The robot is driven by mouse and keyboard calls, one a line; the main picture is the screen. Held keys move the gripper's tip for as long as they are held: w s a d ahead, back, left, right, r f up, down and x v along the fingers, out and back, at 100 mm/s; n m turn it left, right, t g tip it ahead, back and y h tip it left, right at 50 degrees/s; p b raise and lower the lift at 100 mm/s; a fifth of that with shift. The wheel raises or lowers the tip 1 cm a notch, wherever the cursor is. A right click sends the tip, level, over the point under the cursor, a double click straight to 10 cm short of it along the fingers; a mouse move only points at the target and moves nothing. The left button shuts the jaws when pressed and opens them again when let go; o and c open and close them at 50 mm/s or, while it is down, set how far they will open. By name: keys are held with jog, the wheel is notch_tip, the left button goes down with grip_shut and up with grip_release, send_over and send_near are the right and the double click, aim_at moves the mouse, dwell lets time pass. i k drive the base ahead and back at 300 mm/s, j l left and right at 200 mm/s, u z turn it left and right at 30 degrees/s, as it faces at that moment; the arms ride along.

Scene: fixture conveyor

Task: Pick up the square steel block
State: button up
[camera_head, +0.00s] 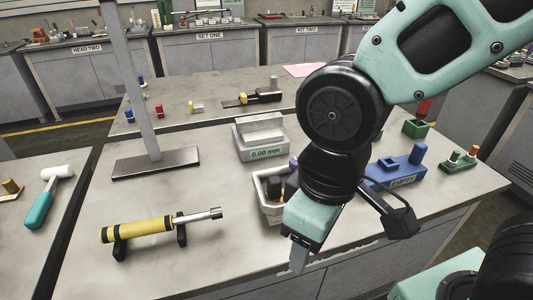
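A pale grey squared block (261,128) sits on the box marked "0.00 mm" (262,154) near the middle of the bench. It looks like the square steel block, but I cannot be sure of its material. My gripper (300,258) points down over the front of the bench, in front of and right of that box, clearly apart from the block. One grey finger shows below its teal body. Whether the fingers are apart, or hold anything, cannot be seen.
A pale tray (270,207) with dark and purple items is partly hidden by my arm. A yellow cylindrical tool (140,230) rests on black stands at front left. A post on a steel base (157,163) stands behind it. A blue fixture marked "EMPTY" (399,170) is at right.

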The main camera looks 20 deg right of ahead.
aim_at(254, 122)
jog(key=l+u, duration=0.35)
jog(key=l, duration=0.55)
jog(key=l+u, duration=0.4)
jog(key=l, duration=0.45)
jog(key=k, duration=0.05)
